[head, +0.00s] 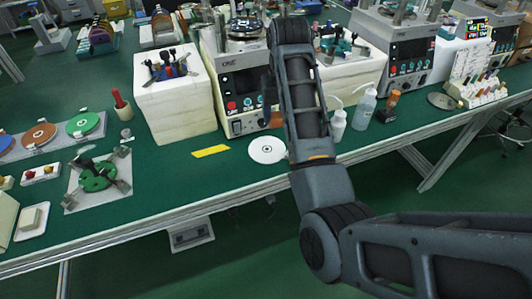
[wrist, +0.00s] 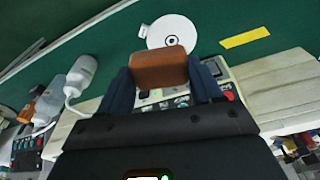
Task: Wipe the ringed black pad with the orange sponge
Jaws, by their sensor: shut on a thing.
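My gripper (wrist: 160,72) is shut on an orange-brown sponge (wrist: 160,66), held between its two fingers in the wrist view. A flat white disc with a black ring at its centre (wrist: 172,34) lies on the green bench just beyond the sponge, whose edge overlaps its near side in that view. In the head view the disc (head: 267,150) lies near the bench's front edge, left of my arm. I see no clearly ringed black pad; the ringed disc looks white. Whether the sponge touches the disc cannot be told. The sponge is not clear in the head view.
A yellow strip (head: 211,151) lies left of the disc. A control box (head: 244,100) stands behind it. White bottles (head: 338,125) stand right of my arm. A dark round plate (head: 441,100) lies farther right. Coloured discs (head: 85,124) sit at the left. Bench between is clear.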

